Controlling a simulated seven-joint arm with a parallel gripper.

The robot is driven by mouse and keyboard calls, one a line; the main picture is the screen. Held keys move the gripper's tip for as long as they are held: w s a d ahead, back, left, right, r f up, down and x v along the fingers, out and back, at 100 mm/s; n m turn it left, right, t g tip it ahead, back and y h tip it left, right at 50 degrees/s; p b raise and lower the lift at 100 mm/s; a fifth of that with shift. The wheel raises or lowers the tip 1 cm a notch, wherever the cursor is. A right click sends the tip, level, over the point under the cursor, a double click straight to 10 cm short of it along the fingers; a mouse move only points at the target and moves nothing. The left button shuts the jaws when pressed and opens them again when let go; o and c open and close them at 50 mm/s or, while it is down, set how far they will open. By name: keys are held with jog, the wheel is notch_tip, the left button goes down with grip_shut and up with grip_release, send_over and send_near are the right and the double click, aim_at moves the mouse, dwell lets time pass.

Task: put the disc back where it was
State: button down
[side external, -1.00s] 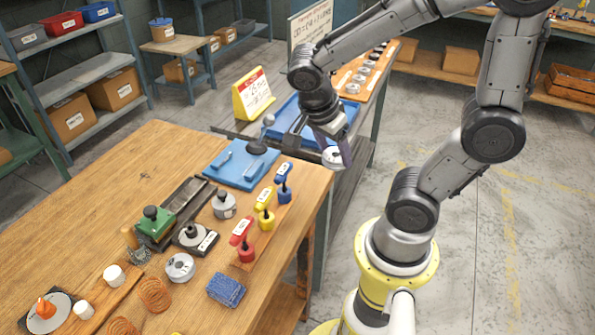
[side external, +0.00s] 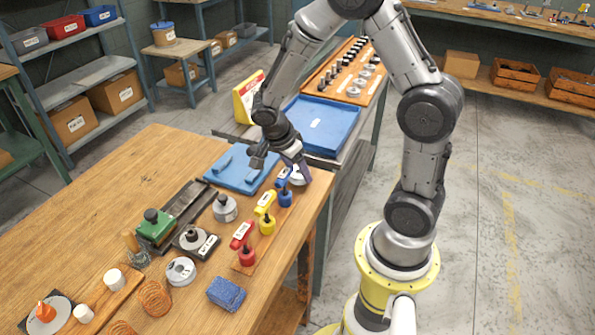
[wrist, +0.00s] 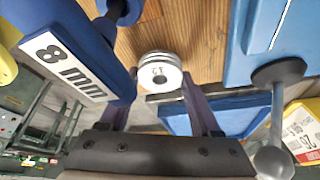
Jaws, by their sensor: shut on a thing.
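My gripper (side external: 299,173) is shut on a silver disc (side external: 298,180) at the back right of the wooden workbench, just behind the blue-handled tool (side external: 284,180). In the wrist view the disc (wrist: 158,70) sits between my two dark fingers, with a small marking on its pale face that I cannot read surely. Wooden bench top shows beyond it. I cannot tell whether the disc touches the bench. The blue tool's 8 mm label (wrist: 62,65) is close on the left of the wrist view.
Yellow (side external: 264,202) and red (side external: 241,235) tools stand in line with the blue one. A blue mat (side external: 238,167) lies left of my gripper. Behind are an empty blue tray (side external: 322,127) and a board (side external: 340,84) with several discs. Another disc (side external: 181,271) lies on the bench.

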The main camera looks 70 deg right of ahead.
jog(key=shift+f, duration=0.4)
jog(key=shift+c, duration=0.5)
grip_release()
jog(key=shift+f, duration=0.15)
jog(key=v, duration=1.1)
jog(key=s+a+r+n+t+y, duration=0.2)
jog(key=s+n, duration=0.4)
jog(key=n, duration=0.5)
jog(key=s+a+r+n+t+y, duration=0.2)
jog(key=s+a+r+n+t, duration=0.3)
jog(key=n, duration=0.6)
jog(key=shift+s+a+r+n, duration=0.3)
jog(key=shift+s+a+r, duration=0.5)
jog(key=shift+s+r, duration=0.45)
